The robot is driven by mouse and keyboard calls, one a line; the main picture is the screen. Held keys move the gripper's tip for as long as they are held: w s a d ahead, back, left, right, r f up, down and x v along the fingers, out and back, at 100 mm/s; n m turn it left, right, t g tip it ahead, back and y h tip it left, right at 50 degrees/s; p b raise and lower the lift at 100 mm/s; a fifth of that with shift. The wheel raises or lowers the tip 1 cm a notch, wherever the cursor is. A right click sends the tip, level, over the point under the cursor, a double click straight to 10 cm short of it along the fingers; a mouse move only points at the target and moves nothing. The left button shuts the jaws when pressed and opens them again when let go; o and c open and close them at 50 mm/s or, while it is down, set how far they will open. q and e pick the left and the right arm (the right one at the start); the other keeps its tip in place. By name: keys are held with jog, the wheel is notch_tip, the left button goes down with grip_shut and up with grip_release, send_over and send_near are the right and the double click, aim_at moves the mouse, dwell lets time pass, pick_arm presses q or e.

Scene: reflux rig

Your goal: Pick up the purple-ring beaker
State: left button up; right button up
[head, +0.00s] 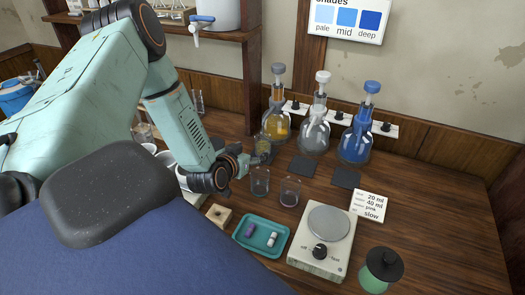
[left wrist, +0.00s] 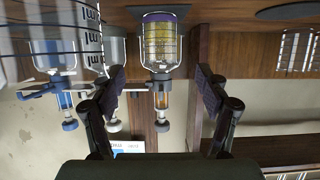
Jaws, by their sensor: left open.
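The purple-ring beaker (left wrist: 162,40) is upside down in the left wrist view, its purple band at the top of that picture. It stands ahead of and between my open fingers, with the yellow-filled flask behind it. In the head view the beaker (head: 264,144) is small and partly hidden at my fingertips. My left gripper (head: 254,159) is low over the bench beside it. In the left wrist view the fingers of my left gripper (left wrist: 160,95) are spread wide, with nothing held. Whether they touch the beaker cannot be told. My right gripper is not in view.
Yellow (head: 277,122), clear (head: 315,130) and blue (head: 356,142) flasks line the back. A teal tray (head: 240,248) and hotplate (head: 300,250) are in front.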

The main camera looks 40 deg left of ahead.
aim_at(260, 144)
pick_arm(q)
jog(key=x, duration=0.4)
jog(key=b+x, duration=0.1)
jog(key=x, duration=0.1)
jog(key=shift+w+r, duration=0.15)
jog(key=shift+w, duration=0.3)
jog(key=shift+x, duration=0.9)
jog(key=shift+s, duration=0.15)
jog(key=shift+c, duration=1)
jog(key=shift+s+r, duration=0.15)
jog(key=shift+s, duration=0.05)
jog(key=shift+c, duration=1.4)
jog(key=shift+w+a, duration=0.1)
jog(key=shift+w, duration=0.05)
jog(key=c, duration=0.8)
jog(key=shift+c, duration=0.2)
jog(key=shift+r, duration=0.1)
